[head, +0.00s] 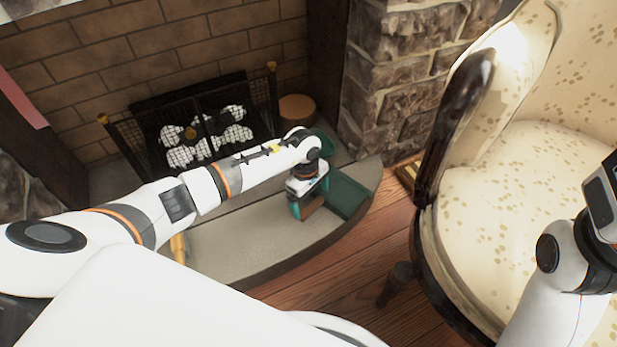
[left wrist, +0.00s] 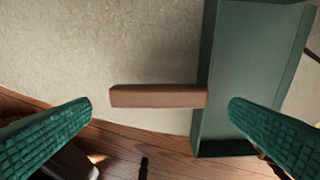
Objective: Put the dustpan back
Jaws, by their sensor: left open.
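The dustpan is a dark green pan (head: 349,194) with a brown wooden handle (head: 311,206). It lies on the pale stone hearth near its curved front edge. In the left wrist view the pan (left wrist: 255,60) is at the right and the handle (left wrist: 158,97) points left from it. My left gripper (head: 310,198) is open over the handle, with its green fingertips apart. In the left wrist view the handle shows in the gap between the fingers (left wrist: 161,105), running from one side toward the other; contact cannot be seen. Only part of my right arm shows, without fingers.
The hearth (head: 235,238) borders a wooden floor (head: 335,273). A fireplace screen (head: 130,135) and a log stump (head: 297,108) stand behind. A green patch (head: 326,146) is partly hidden by my left wrist. A cream armchair (head: 520,190) stands at the right.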

